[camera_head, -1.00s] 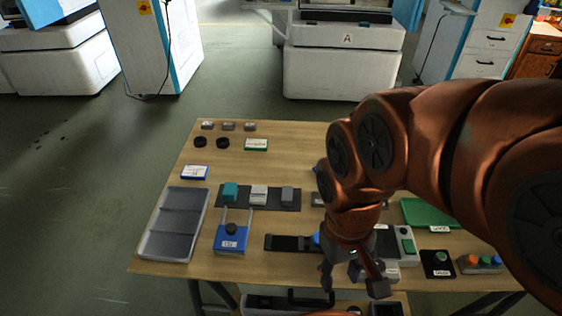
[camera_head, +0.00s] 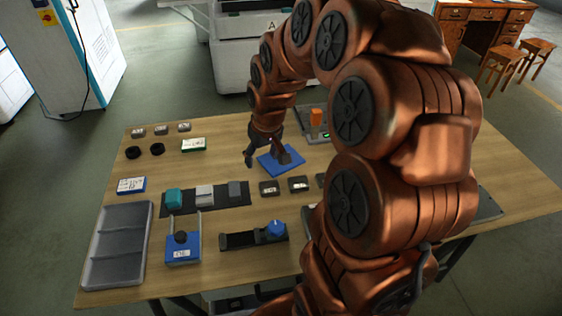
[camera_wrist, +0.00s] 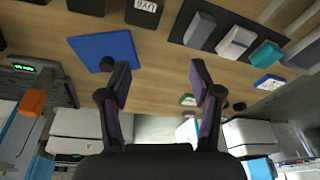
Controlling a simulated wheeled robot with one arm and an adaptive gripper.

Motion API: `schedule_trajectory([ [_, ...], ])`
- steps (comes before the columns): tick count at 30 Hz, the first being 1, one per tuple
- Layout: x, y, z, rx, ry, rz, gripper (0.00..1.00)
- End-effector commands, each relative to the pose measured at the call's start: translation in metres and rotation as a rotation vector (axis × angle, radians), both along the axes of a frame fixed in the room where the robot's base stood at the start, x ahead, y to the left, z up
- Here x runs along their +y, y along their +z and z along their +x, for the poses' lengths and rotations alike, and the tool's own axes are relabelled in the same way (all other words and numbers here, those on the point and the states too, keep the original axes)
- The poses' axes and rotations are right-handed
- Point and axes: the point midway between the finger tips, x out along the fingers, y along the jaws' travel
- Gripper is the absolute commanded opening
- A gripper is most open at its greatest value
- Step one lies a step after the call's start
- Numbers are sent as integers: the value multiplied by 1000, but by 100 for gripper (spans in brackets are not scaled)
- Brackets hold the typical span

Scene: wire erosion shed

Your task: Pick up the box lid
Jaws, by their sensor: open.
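A flat blue square plate (camera_head: 272,168), which looks like the box lid, lies on the wooden table behind the row of small dark blocks. In the head view one finger covers part of the plate.
Small dark labelled blocks (camera_head: 269,187) stand in front of the plate. A dark strip (camera_head: 219,209) carries teal and grey blocks. A grey compartment tray (camera_head: 119,245) lies at left. An orange-topped device (camera_head: 316,118) is right behind the plate.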

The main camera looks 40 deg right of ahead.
Motion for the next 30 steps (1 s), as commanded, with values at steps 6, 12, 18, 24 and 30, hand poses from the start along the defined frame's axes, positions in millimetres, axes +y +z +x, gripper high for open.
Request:
schedule_trajectory([
  [6,-72,-33,46,-93,-70,-23,64],
  [12,-112,-47,64,-145,-108,-44,64],
  [18,-121,-56,68,-150,-114,-49,64],
  [24,-122,-70,75,-151,-114,-49,64],
  [30,-122,-76,77,-153,-114,-49,64],
])
